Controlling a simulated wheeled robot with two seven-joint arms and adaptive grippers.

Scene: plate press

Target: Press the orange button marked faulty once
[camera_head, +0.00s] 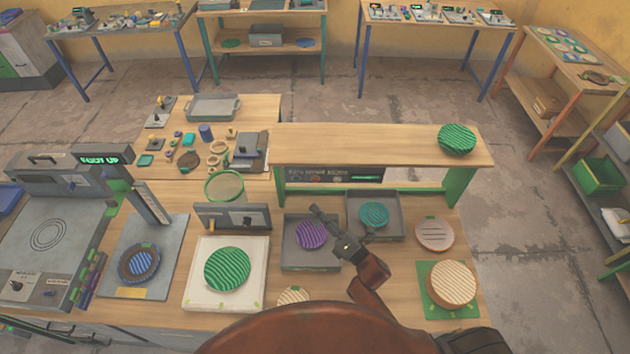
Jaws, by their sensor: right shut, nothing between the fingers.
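A dark control panel (335,174) with small lettering and a few small round controls sits under the raised wooden shelf. The controls are too small for me to read a faulty marking or to pick out an orange button for certain. My right gripper (317,211) is shut and empty. It reaches up from the bottom, in front of the panel, and appears over the tray with the purple disc. In the picture its tips are below the panel and apart from it. My left gripper is not in view.
A purple ribbed disc (311,235) and a teal disc (374,214) lie in grey trays. The wooden shelf (380,148) overhangs the panel and carries a green disc (457,138). A press machine (50,245) with a green display stands at left.

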